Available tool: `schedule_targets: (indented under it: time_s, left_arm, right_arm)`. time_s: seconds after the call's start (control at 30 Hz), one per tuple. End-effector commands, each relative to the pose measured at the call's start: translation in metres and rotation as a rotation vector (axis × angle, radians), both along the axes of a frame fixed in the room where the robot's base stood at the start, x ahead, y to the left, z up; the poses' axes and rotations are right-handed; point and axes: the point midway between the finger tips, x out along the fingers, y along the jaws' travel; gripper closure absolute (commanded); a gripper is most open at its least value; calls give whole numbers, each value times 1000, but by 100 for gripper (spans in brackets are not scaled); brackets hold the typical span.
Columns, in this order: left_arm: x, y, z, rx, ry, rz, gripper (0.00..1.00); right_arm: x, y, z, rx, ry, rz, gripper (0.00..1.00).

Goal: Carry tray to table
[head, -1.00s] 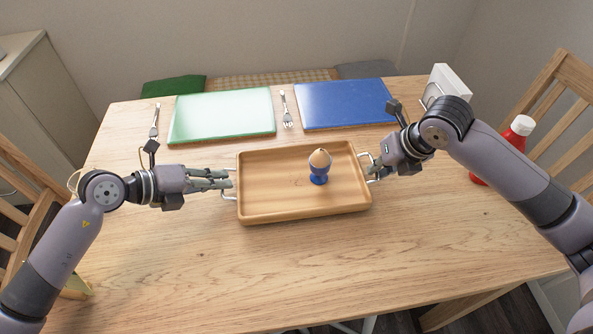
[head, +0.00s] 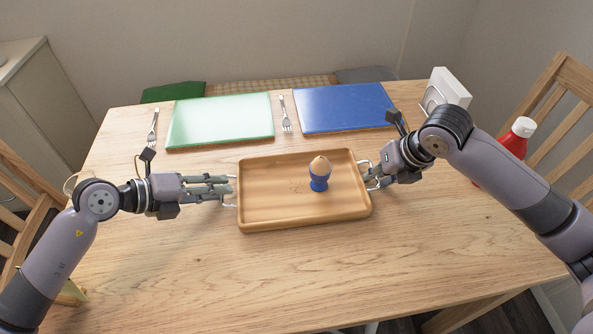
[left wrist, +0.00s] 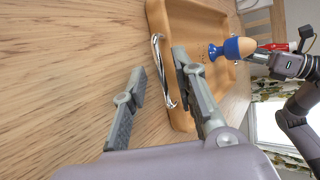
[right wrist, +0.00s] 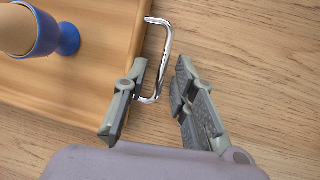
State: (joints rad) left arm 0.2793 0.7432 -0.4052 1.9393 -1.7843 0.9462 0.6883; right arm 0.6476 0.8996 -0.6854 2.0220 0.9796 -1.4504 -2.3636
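The wooden tray (head: 262,215) lies on the dining table (head: 200,262), with a metal wire handle at each end. A blue egg cup (head: 319,184) with a brown egg (head: 319,165) stands upright in it, right of centre. My left gripper (head: 229,190) is at the tray's left end with its fingers spread. In the left wrist view, the left handle (left wrist: 157,52) lies close by the fingers. My right gripper (head: 370,178) is at the right end. In the right wrist view, its fingers are spread on either side of the right handle (right wrist: 166,40), with a gap.
A green board (head: 220,120) and a blue board (head: 343,106) lie behind the tray, with forks (head: 286,115) beside them. A red bottle (head: 515,140) and a white holder (head: 446,88) stand at the right. Chairs (head: 560,110) flank the table. The table's front is clear.

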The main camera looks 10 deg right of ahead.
Motion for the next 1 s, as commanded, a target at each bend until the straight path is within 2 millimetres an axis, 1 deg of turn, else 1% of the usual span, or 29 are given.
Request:
schedule_targets:
  time_s: [0.03,0.07,0.33,0.47,0.6,0.67,0.77,1.0]
  left_arm:
    - [-5,5,-2,4,10,1,74]
    - [-6,8,0,4,9,0,74]
    - [-23,38,27,8,0,0,74]
    - [-29,46,36,7,-1,0,74]
    - [-31,50,41,5,-5,-1,74]
    - [-31,50,41,5,-5,-1,74]
    - [-31,50,41,4,-5,-1,74]
    - [-31,50,41,5,-6,-2,74]
  right_arm:
    - [0,1,-1,1,0,0,74]
    - [0,1,-1,1,0,0,74]
    - [0,1,0,1,0,2,74]
    - [0,1,0,1,0,2,74]
    - [-1,0,4,2,-1,1,74]
    - [-3,-1,9,2,-3,1,74]
    - [-8,-5,24,0,-5,1,74]
    - [-28,-15,71,0,-5,1,74]
